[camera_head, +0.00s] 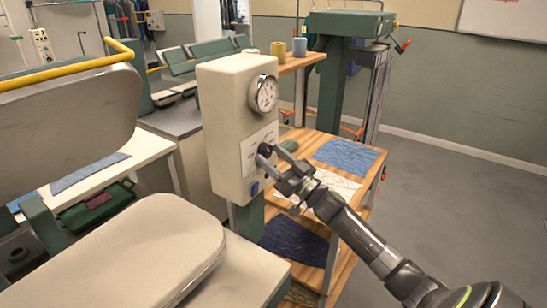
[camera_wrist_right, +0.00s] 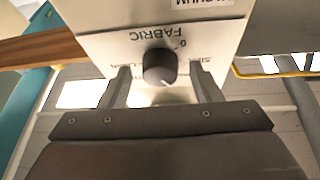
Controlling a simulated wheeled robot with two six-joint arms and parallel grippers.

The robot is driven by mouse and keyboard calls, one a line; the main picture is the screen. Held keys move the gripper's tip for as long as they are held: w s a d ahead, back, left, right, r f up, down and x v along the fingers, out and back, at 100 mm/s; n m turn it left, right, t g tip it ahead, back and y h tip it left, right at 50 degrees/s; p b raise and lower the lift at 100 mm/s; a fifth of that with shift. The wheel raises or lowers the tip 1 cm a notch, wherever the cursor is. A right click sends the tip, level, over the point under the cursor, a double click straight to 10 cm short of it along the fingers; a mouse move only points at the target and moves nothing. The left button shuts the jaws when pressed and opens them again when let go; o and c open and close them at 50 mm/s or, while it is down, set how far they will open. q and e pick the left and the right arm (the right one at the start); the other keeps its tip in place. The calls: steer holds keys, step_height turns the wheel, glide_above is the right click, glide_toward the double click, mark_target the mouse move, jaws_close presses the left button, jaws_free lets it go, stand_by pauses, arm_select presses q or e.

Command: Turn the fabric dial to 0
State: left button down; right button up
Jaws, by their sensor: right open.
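The fabric dial (camera_wrist_right: 159,68) is a dark round knob on the pale front of the control box (camera_head: 229,129). In the right wrist view it shows upside down, under the printed word FABRIC with a 0 beside it. A small light mark on the knob faces the lower edge of that view, away from the 0. My right gripper (camera_head: 275,159) is at the box's front plate in the head view. Its two fingers (camera_wrist_right: 158,88) are open, one on each side of the dial, with a gap on both sides. My left gripper is not in view.
A round gauge (camera_head: 264,94) sits above on the box, and a blue button (camera_head: 255,188) is below. A wooden shelf table (camera_head: 361,174) with blue cloth stands behind my right arm. A padded pressing board (camera_head: 150,250) is at left. Open floor lies right.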

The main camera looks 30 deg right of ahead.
steer(key=shift+c, duration=0.4)
steer(key=c, duration=0.9)
